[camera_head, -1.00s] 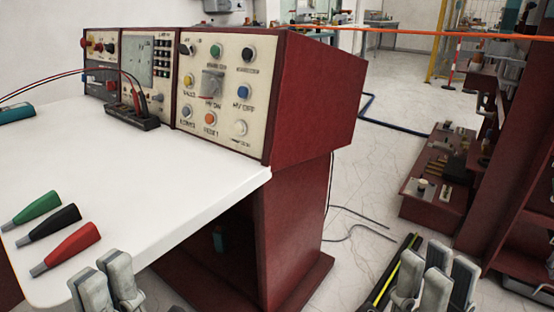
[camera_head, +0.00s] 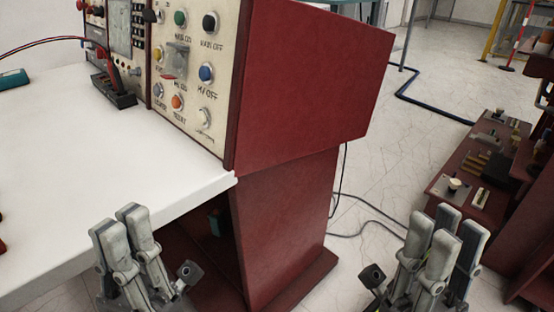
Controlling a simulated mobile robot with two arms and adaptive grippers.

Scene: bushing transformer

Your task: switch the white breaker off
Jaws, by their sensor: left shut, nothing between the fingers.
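The cream control panel (camera_head: 150,60) of the red console has several round knobs and buttons. A white round knob (camera_head: 204,118) is at its lower right, and a clear-covered switch (camera_head: 176,60) is in the middle. I cannot tell which part, if any, is the white breaker. My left gripper (camera_head: 124,220) is shut and empty, in front of the white tabletop's front edge and well below the panel. My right gripper (camera_head: 443,238) is at the lower right, apart from the console; its finger opening is unclear.
The white tabletop (camera_head: 90,150) extends left from the red console (camera_head: 300,90). A black socket block (camera_head: 113,90) with leads and a teal device (camera_head: 14,79) lie on it. A dark red equipment rack (camera_head: 470,165) stands at the right. Open floor with cables lies between.

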